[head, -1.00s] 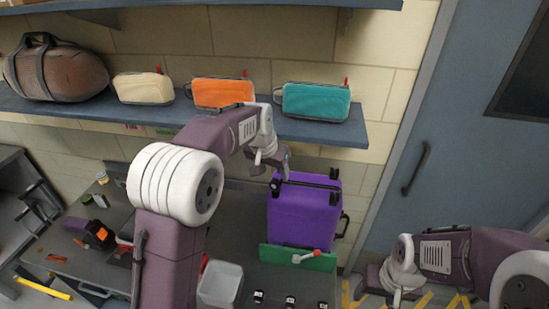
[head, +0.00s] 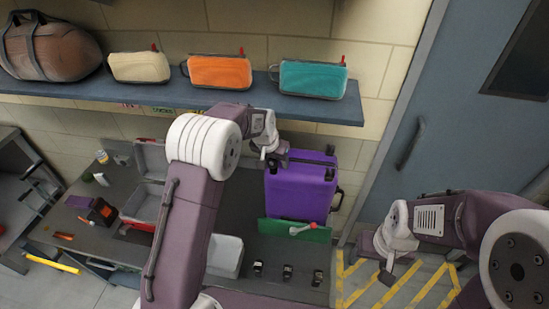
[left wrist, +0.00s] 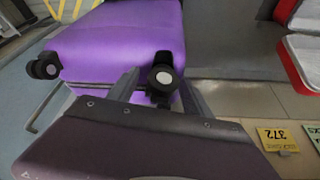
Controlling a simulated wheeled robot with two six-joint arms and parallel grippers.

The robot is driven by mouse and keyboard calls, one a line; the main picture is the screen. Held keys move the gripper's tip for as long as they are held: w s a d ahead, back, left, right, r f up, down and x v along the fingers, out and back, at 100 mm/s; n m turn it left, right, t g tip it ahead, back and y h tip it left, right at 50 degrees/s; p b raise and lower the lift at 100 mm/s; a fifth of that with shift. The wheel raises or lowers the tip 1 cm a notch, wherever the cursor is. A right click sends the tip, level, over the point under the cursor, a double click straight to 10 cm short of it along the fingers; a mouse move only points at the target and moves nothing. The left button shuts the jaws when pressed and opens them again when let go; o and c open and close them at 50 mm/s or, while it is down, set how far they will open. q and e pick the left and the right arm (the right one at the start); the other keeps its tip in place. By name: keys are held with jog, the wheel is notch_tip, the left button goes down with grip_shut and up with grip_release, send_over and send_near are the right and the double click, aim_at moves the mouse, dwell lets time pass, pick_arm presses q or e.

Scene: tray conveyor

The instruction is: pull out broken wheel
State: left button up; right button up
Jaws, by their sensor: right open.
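The purple suitcase (head: 298,192) stands on the dark bench with black wheels at its top end. In the left wrist view the suitcase (left wrist: 120,40) shows a wheel (left wrist: 45,68) at its left corner. A second wheel (left wrist: 165,78) lies between the fingertips of my left gripper (left wrist: 160,88). In the head view my left gripper (head: 274,158) is at the suitcase's upper left corner and partly hides that wheel. Whether its fingers press on the wheel cannot be told. My right gripper (head: 380,262) is open and empty, low at the right, away from the suitcase.
A grey bin (head: 226,256) and several small black parts (head: 288,272) lie nearby. A blue shelf (head: 210,97) with bags hangs above. A door (head: 440,120) is at the right; yellow-striped floor is below.

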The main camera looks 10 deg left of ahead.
pick_arm(q)
grip_shut()
jog(key=shift+r+p, duration=2.25)
jog(key=shift+r, duration=0.65)
notch_tip(320, 180, up, 4)
jog(key=p, duration=0.3)
jog(key=shift+r, duration=0.1)
